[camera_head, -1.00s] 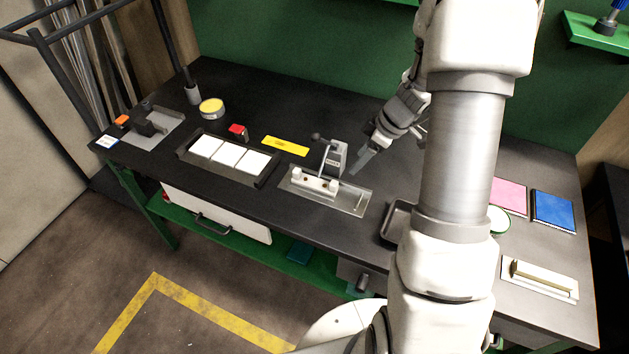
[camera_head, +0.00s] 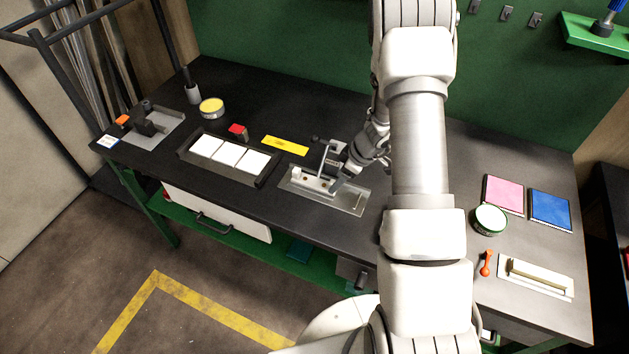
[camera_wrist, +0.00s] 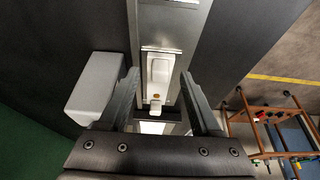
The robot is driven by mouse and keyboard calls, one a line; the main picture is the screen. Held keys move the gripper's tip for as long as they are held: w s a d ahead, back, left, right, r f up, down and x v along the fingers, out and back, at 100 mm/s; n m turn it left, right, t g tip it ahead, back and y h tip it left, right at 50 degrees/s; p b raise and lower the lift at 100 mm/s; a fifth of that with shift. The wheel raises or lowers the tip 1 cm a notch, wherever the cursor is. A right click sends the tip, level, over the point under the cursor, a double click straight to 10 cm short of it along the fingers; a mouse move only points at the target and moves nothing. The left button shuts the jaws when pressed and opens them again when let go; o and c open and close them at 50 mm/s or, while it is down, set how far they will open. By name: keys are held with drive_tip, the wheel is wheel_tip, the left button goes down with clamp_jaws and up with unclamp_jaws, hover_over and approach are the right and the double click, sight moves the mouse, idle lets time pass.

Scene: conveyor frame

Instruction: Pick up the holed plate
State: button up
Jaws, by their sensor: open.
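A small off-white plate (camera_head: 313,182) with holes sits on a grey metal fixture (camera_head: 352,205) on the dark bench. In the wrist view my gripper (camera_wrist: 160,76) is open, with one finger on either side of the pale plate (camera_wrist: 158,68). One brown-orange hole shows in the plate. I cannot tell whether the fingers touch it. My arm hides part of the bench right of the fixture.
A grey block (camera_wrist: 97,87) stands close left of my fingers in the wrist view. Left of the fixture are a yellow strip (camera_head: 286,145), a red block (camera_head: 238,131) and a tray (camera_head: 184,152) of white tiles. A green tin (camera_head: 474,221) and an orange tool (camera_head: 486,264) lie right.

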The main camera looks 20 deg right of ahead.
drive_tip(key=shift+w+a+f, duration=0.15)
drive_tip(key=shift+a+f, duration=0.05)
drive_tip(key=shift+f, duration=0.45)
drive_tip(key=shift+c, duration=0.2)
clamp_jaws()
